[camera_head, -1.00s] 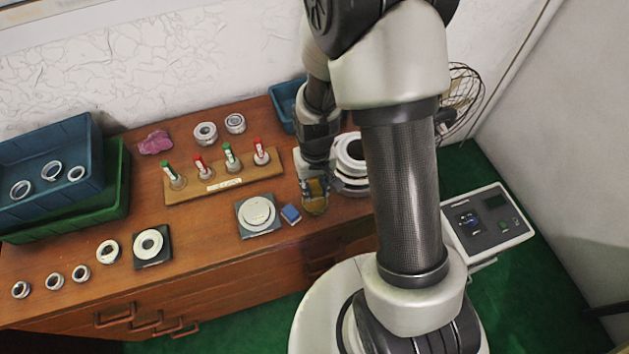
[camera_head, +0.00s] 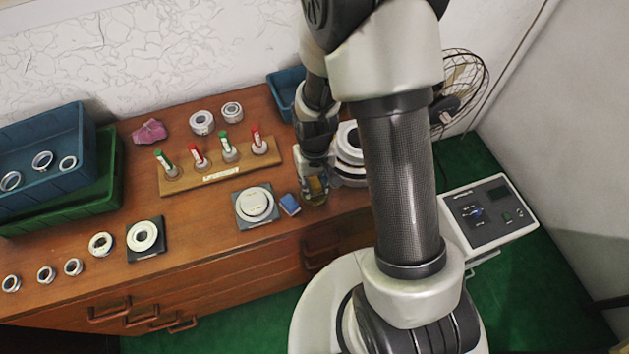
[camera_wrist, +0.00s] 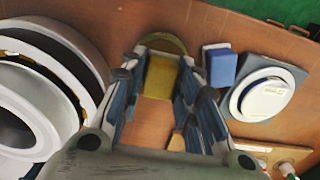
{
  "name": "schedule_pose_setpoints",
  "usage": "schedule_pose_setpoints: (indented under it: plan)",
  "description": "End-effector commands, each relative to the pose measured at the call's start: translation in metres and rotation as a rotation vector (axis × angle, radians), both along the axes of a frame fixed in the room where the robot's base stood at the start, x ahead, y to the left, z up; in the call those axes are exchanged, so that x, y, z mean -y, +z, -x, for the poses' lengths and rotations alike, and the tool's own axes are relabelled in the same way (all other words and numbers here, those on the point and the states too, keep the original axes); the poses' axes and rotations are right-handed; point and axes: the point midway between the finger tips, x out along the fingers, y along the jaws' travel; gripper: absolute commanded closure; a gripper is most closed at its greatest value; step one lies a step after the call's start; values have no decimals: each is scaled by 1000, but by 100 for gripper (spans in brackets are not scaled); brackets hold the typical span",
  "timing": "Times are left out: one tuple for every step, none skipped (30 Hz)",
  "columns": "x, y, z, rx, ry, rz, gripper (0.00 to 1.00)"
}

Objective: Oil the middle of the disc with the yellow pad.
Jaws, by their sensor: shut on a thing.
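The yellow pad (camera_wrist: 159,77) is between the fingers of my gripper (camera_wrist: 160,95) in the wrist view, and the gripper is shut on it. In the head view the pad (camera_head: 316,186) shows at my gripper (camera_head: 314,188), low at the table's front right. A round olive rim (camera_wrist: 165,44) shows just beyond the pad; I cannot tell whether they touch. The pale disc (camera_head: 256,202) lies on a grey square plate (camera_head: 241,221), left of my gripper. In the wrist view the disc (camera_wrist: 265,98) is at the right, apart from the pad.
A blue block (camera_head: 289,204) lies between disc and gripper. Large stacked rings (camera_head: 349,141) stand close to the gripper. A wooden rack (camera_head: 222,172) with red- and green-capped tubes stands behind the disc. Several rings, another plate and stacked crates (camera_head: 40,122) are to the left.

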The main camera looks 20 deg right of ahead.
Motion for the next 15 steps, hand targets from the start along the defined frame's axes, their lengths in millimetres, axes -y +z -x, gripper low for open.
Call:
schedule_pose_setpoints:
  plan:
    - [0, 0, 0, 0, 0, 0, 90]
    - [0, 0, 0, 0, 0, 0, 90]
    - [0, 0, 0, 0, 0, 0, 90]
    - [0, 0, 0, 0, 0, 0, 90]
    - [0, 0, 0, 0, 0, 0, 90]
    - [0, -1, 0, 0, 0, 0, 90]
    - [0, -1, 0, 0, 0, 0, 90]
    - [0, -2, 0, 0, 0, 0, 90]
    - [0, -2, 0, 0, 0, 0, 90]
    - [0, -2, 0, 0, 0, 0, 90]
    - [0, -3, 0, 0, 0, 0, 90]
    - [0, -3, 0, 0, 0, 0, 90]
    - [0, -4, 0, 0, 0, 0, 90]
    - [0, -4, 0, 0, 0, 0, 90]
    - [0, -5, 0, 0, 0, 0, 90]
